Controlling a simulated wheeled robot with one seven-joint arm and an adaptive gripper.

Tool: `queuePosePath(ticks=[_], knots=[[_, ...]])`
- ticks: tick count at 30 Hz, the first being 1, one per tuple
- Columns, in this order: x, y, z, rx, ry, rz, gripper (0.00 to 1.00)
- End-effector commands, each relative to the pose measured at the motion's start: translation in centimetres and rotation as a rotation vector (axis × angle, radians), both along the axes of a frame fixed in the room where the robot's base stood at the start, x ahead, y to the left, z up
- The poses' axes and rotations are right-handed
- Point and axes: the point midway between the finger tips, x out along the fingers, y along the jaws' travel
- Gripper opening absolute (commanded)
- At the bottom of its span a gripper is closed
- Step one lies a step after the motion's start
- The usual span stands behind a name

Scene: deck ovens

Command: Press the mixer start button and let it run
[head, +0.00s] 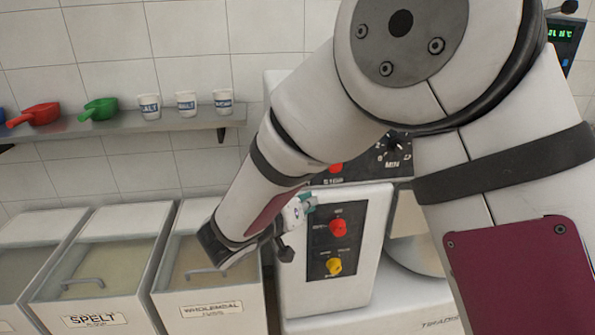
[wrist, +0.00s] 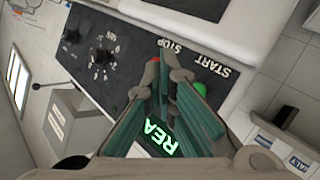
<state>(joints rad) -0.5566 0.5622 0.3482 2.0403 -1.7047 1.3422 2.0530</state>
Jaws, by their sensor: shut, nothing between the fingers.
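The mixer's dark control panel (wrist: 125,50) carries printed START and STOP labels and a lit green display (wrist: 163,136) reading "REA", its remainder hidden by my fingers. A sliver of red (wrist: 155,59) shows by the fingertips near STOP. In the head view the mixer panel (head: 362,172) is partly behind my arm, with a red button (head: 335,168) and a dial (head: 393,146); no green button shows. My gripper (wrist: 168,58) is shut and empty; its teal fingertips also show in the head view (head: 309,201). Contact cannot be told.
A lower panel (head: 336,240) on a white housing holds a red knob (head: 337,227) and a yellow one (head: 334,267). Labelled bins (head: 95,319) stand left. A wall shelf (head: 130,124) holds scoops and white cups.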

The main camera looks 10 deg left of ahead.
Motion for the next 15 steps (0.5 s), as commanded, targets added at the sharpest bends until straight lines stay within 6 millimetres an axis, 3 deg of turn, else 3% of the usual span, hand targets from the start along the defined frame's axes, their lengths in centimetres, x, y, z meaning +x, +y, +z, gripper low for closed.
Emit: queuePosePath(ticks=[8,15], knots=[[0.2,0.0,0.0,0.0,0.001,-0.001,0.0],[2.1,0.6,0.0,0.001,0.001,-0.003,0.0]])
